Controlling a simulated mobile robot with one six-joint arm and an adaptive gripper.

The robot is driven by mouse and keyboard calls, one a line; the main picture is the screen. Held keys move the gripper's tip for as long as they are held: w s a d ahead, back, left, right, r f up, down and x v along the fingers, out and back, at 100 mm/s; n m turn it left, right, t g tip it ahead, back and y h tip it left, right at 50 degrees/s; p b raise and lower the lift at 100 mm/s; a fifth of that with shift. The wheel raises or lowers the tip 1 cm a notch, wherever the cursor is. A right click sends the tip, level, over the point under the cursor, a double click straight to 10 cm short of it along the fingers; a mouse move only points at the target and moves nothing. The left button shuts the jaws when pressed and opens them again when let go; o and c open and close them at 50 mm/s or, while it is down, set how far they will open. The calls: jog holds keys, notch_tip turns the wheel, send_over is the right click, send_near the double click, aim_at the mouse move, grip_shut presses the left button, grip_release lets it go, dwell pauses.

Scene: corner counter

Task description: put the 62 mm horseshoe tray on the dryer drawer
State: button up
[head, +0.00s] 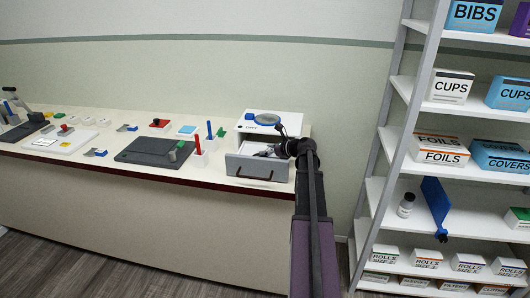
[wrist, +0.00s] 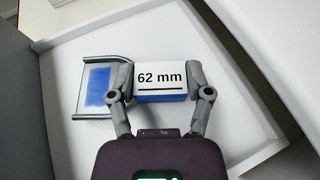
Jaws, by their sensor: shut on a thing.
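The 62 mm horseshoe tray (wrist: 97,86) shows in the wrist view as a grey U-shaped frame with a blue patch, beside a blue and white block marked "62 mm". My gripper (wrist: 164,93) is shut on that block, one finger at each end. The tray is inside the open dryer drawer, over its white floor; I cannot tell if it touches. In the head view the dryer drawer (head: 256,169) is pulled out of the white dryer (head: 269,120), with a dark handle on its grey front. My gripper (head: 266,153) reaches into it, and the tray is mostly hidden there.
Left of the drawer stand white holders (head: 198,159) with upright red and blue handles, and a dark plate (head: 148,150) with a green-topped piece. More small tools lie further left. A shelf rack (head: 455,185) with boxes stands at the right.

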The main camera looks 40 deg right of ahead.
jog(key=shift+f, duration=0.15)
jog(key=o, duration=1.2)
jog(key=shift+r, duration=0.25)
jog(key=p+v, duration=0.4)
jog(key=v, duration=0.6)
jog(key=shift+s+r, duration=0.15)
jog(key=shift+s, duration=0.15)
jog(key=shift+s+d+r+p, duration=0.25)
jog(key=shift+s+p, duration=0.1)
jog(key=shift+s, duration=0.25)
jog(key=shift+f, duration=0.1)
